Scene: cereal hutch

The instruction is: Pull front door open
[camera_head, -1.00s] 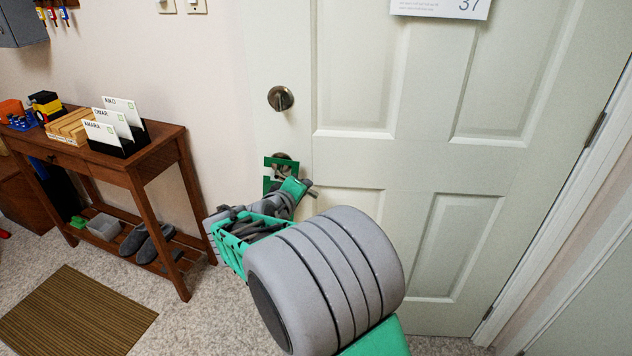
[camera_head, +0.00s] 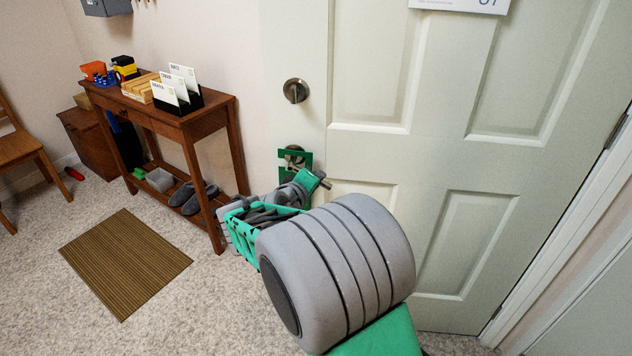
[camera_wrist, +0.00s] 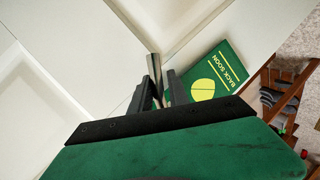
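The front door (camera_head: 375,150) is pale, with raised panels and hinges on the right. A round deadbolt (camera_head: 295,91) is on its left side, above the lever handle (camera_wrist: 154,68). A green "BACK SOON" hanger (camera_wrist: 212,76) hangs at the handle; it also shows in the head view (camera_head: 284,166). My gripper (camera_wrist: 162,84) is at the handle, its dark fingers on both sides of the metal lever, and it looks shut on it. My wrist partly hides the grip in the head view. I cannot tell whether a gap shows at the door's left edge.
A wooden console table (camera_head: 215,107) with cards and small items stands left of the door, shoes on its lower shelf. A brown striped mat (camera_head: 125,262) lies on the carpet. A wooden chair (camera_head: 20,148) is at the far left. The carpet between mat and door is free.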

